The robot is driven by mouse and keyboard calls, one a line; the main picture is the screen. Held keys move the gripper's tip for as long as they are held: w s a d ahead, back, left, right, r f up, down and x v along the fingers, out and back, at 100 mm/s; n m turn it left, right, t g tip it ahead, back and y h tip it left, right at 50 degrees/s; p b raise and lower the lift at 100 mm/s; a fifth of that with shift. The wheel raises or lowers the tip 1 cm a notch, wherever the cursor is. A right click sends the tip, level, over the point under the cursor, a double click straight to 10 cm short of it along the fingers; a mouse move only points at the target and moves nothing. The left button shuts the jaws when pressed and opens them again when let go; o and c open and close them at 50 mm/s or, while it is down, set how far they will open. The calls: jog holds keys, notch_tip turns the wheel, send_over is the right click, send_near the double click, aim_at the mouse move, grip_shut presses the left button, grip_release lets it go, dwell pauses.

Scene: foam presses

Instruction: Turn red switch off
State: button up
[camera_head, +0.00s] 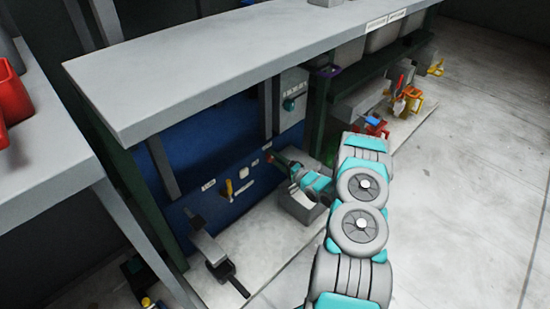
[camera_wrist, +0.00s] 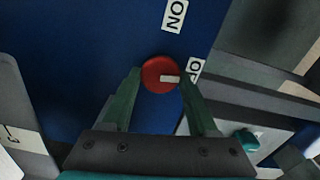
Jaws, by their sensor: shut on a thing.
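The red switch (camera_wrist: 158,74) is a round knob on a blue panel (camera_wrist: 75,60). Its white mark points right in the wrist view, toward a partly hidden label (camera_wrist: 195,69). Another label (camera_wrist: 174,15), reading "ON" turned over, sits above it. My gripper (camera_wrist: 160,77) has its two green fingers on either side of the knob and is shut on it. In the head view, my gripper (camera_head: 273,159) reaches the panel's right part, and only a little of the red switch (camera_head: 268,157) shows.
A yellow switch (camera_head: 229,188) and white labels are on the panel left of my gripper. A grey shelf (camera_head: 240,60) overhangs the panel. A grey bracket (camera_head: 208,247) juts out at lower left. Open floor (camera_head: 470,200) lies at right.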

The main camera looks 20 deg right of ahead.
jog(key=shift+m, duration=0.8)
jog(key=shift+d, duration=0.1)
jog(key=o, duration=1.3)
jog(key=shift+o, duration=0.2)
jog(key=v, duration=0.7)
jog(key=shift+s, duration=0.35)
jog(key=shift+d, duration=0.1)
